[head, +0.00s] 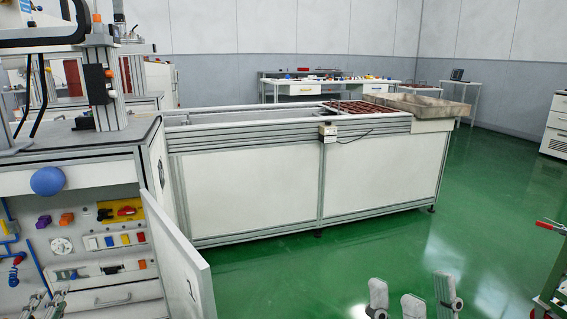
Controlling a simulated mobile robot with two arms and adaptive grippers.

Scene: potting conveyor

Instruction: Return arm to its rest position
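My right gripper (413,297) is at the bottom of the head view, right of centre. Its grey fingers point up and stand apart, with nothing seen between them. It is above the green floor, clear of the conveyor. Grey metal parts that look like my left gripper (45,303) show at the bottom left corner, in front of the open cabinet. They are small and cut off by the frame edge, so I cannot tell whether they are open or shut. The rest of both arms is out of view.
The long white conveyor (250,195) crosses the middle, with brown trays (362,107) and a grey bin (420,106) at its right end. A white cabinet door (180,265) stands open at left. A red-handled green cart (552,270) is at right. Green floor (330,265) between is clear.

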